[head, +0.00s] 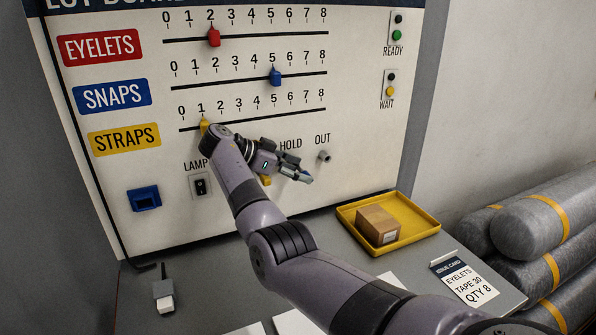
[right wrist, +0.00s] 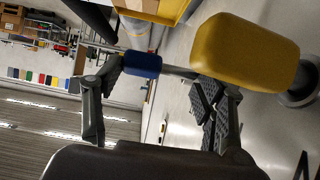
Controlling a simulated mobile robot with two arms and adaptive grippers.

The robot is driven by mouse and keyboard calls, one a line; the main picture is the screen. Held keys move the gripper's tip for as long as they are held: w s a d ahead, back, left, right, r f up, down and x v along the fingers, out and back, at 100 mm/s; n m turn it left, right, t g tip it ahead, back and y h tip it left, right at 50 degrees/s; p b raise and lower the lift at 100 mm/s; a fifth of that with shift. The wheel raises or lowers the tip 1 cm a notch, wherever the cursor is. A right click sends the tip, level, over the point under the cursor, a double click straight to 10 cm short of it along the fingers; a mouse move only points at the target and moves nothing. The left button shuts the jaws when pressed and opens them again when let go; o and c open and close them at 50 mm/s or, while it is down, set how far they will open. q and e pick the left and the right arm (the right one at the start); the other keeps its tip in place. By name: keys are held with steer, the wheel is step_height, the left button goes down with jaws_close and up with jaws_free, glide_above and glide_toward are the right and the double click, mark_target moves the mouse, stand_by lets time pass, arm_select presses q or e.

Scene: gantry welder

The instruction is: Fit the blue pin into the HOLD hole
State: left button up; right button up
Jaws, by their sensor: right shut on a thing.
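The blue pin (right wrist: 142,64) is between the fingers of my right gripper (right wrist: 163,82) in the right wrist view, its thin metal shaft pointing right. In the head view my right gripper (head: 298,173) is in front of the board (head: 345,95), just below the HOLD label (head: 290,145). It covers the HOLD hole, so I cannot tell whether the shaft touches it. A yellow knob (right wrist: 245,50) on a metal stem stands close beside the right finger; a yellow piece (head: 265,180) also shows under the gripper in the head view. My left gripper is not in view.
A grey round fitting (head: 323,156) sits under OUT. A blue socket (head: 144,199) and a black switch (head: 200,186) are lower left on the board. A yellow tray (head: 415,230) with a cardboard box (head: 378,224) stands on the table. Grey rolls (head: 535,230) lie at right.

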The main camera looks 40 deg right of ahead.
steer(key=shift+w+d+r+b, duration=0.2)
steer(key=shift+w+r+b, duration=0.2)
steer(key=shift+r, duration=0.25)
stand_by(0.3)
steer(key=o, duration=1.2)
steer(key=shift+d+f, duration=0.1)
steer(key=shift+d, duration=0.05)
steer(key=shift+o, duration=0.2)
steer(key=shift+w+f, duration=0.25)
steer(key=shift+w, duration=0.25)
steer(key=shift+s+f, duration=0.1)
steer(key=shift+s, duration=0.05)
steer(key=shift+f, duration=0.1)
steer(key=v, duration=0.8)
steer(key=shift+s, duration=0.25)
steer(key=shift+s+f, duration=0.1)
steer(key=shift+f, duration=0.05)
